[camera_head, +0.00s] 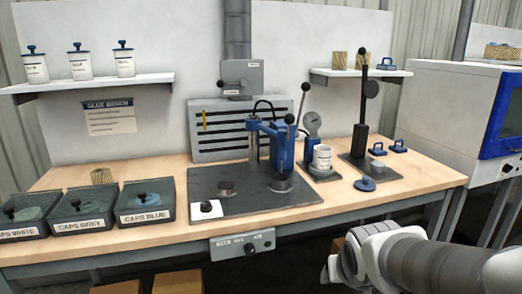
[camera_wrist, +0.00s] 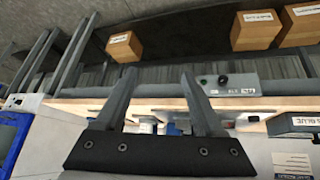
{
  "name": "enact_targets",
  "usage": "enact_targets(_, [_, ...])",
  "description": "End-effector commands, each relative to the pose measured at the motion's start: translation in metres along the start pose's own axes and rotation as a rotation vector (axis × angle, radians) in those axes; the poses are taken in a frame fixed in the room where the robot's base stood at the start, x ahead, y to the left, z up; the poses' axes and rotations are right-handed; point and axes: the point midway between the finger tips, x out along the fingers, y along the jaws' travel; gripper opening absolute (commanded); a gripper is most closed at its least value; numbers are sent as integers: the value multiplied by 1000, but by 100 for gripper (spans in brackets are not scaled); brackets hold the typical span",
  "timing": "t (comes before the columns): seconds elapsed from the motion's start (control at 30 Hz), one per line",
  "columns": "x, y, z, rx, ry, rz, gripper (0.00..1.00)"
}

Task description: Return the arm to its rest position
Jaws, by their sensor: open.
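My arm reaches in from the lower right of the head view, in front of the workbench (camera_head: 400,193). The gripper's fingers do not show clearly there. In the wrist view my gripper (camera_wrist: 160,100) is open, its two fingers spread with nothing between them. The wrist view looks past the fingers at the bench's front edge and the space under it. The gripper is in front of the bench and apart from everything on it.
The bench carries a blue press (camera_head: 283,148), a white cartridge (camera_head: 322,158) and cap bins, including CAPS BLUE (camera_head: 145,215). A control box (camera_head: 243,245) hangs on the front edge. Boxes (camera_wrist: 124,47) lie beneath. A white machine (camera_head: 440,105) with a blue-framed door stands at right.

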Motion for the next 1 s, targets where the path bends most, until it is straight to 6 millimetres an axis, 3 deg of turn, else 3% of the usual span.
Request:
enact_targets(0.03, [-17, 1, 2, -3, 1, 1, 70])
enact_targets(0.2, [-65, 2, 22, -19, -38, -16, 70])
enact_targets(0.47, [-122, -3, 58, -52, -88, -92, 70])
enact_targets(1.0, [-235, 4, -18, -53, -99, -90, 70])
